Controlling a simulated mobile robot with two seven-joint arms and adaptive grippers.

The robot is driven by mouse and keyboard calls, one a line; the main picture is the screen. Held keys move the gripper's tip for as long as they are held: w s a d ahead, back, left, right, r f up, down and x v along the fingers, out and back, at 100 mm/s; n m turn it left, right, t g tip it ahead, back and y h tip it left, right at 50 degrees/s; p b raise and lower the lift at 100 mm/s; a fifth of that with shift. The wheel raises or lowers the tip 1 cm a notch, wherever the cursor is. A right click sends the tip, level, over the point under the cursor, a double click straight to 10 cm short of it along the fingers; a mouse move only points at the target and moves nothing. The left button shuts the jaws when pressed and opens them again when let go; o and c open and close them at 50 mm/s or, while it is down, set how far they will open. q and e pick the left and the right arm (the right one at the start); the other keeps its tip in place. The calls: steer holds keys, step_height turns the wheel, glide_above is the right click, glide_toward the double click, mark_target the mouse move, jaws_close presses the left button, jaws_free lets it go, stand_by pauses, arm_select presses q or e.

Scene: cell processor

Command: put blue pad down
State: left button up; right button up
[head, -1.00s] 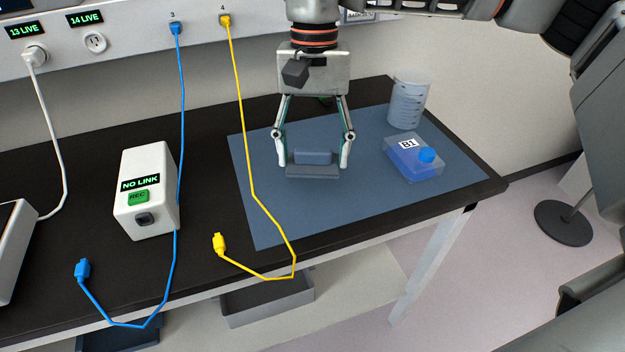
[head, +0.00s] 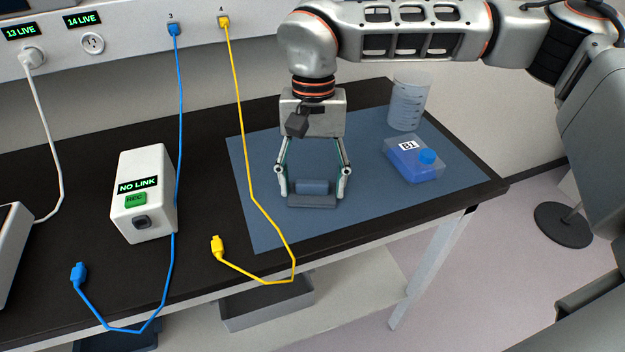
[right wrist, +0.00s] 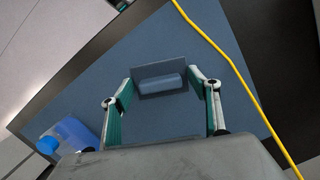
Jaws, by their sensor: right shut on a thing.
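The blue pad (head: 312,187) is a small flat grey-blue plate with a raised blue block on it. My right gripper (head: 313,194) points down with one finger at each side of the pad and is shut on it. The pad is over the blue mat (head: 262,228), and I cannot tell whether it touches the mat. In the right wrist view the pad (right wrist: 161,84) sits level between the two fingertips (right wrist: 161,80). My left gripper is not in view.
A yellow cable (head: 262,205) crosses the mat's left side. A white box (head: 143,195) and a blue cable (head: 79,272) are further left. The mat's front is clear.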

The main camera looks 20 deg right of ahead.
steer(key=o, duration=1.1)
steer(key=r, duration=0.4)
steer(key=w+r, duration=0.1)
steer(key=r, duration=0.3)
steer(key=r+p, duration=0.1)
steer(key=r, duration=0.3)
steer(key=shift+w+d, duration=0.3)
steer(key=shift+w, duration=0.05)
